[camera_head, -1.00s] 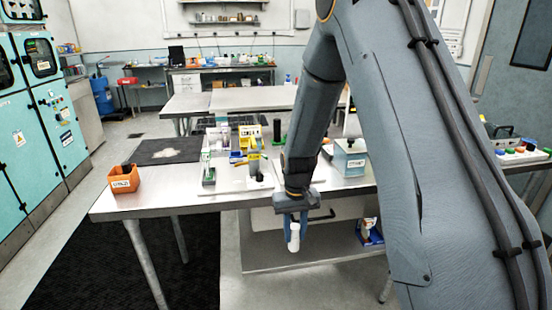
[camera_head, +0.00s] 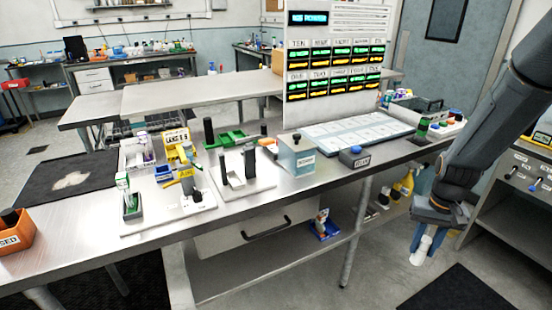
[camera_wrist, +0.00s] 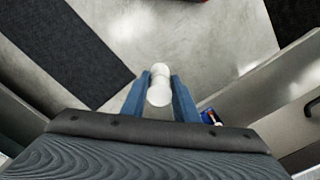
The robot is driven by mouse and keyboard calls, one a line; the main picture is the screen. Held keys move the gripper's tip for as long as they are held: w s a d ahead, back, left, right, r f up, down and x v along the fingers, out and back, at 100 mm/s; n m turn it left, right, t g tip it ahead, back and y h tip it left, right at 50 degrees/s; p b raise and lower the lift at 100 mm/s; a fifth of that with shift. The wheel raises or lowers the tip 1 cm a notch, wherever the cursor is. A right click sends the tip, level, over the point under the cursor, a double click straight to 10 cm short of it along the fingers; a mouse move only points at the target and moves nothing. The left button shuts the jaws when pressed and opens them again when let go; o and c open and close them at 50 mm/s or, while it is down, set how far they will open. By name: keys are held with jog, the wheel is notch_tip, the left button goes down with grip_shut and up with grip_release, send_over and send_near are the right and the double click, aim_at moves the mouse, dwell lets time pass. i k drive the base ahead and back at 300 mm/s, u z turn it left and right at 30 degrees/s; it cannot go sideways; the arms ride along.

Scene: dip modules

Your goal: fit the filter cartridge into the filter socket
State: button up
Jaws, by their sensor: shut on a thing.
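My gripper (camera_head: 427,238) hangs at the right, beyond the front edge of the workbench and above the floor. Its blue fingers are shut on a white cylinder, which I take as the filter cartridge (camera_head: 419,255). In the wrist view the cartridge (camera_wrist: 159,90) sits between the two fingertips (camera_wrist: 160,97) with its round white end showing. I cannot tell for sure which thing is the filter socket. White base plates with upright modules (camera_head: 243,180) stand on the bench, left of my gripper and well apart from it.
An orange bin (camera_head: 14,232) is at the far left. A lower shelf (camera_head: 250,272) holds a blue box (camera_head: 324,228). Floor below my gripper looks clear.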

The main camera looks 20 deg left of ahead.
aim_at(164, 177)
jog(key=z, duration=1.4)
jog(key=k, duration=1.65)
jog(key=u, duration=1.75)
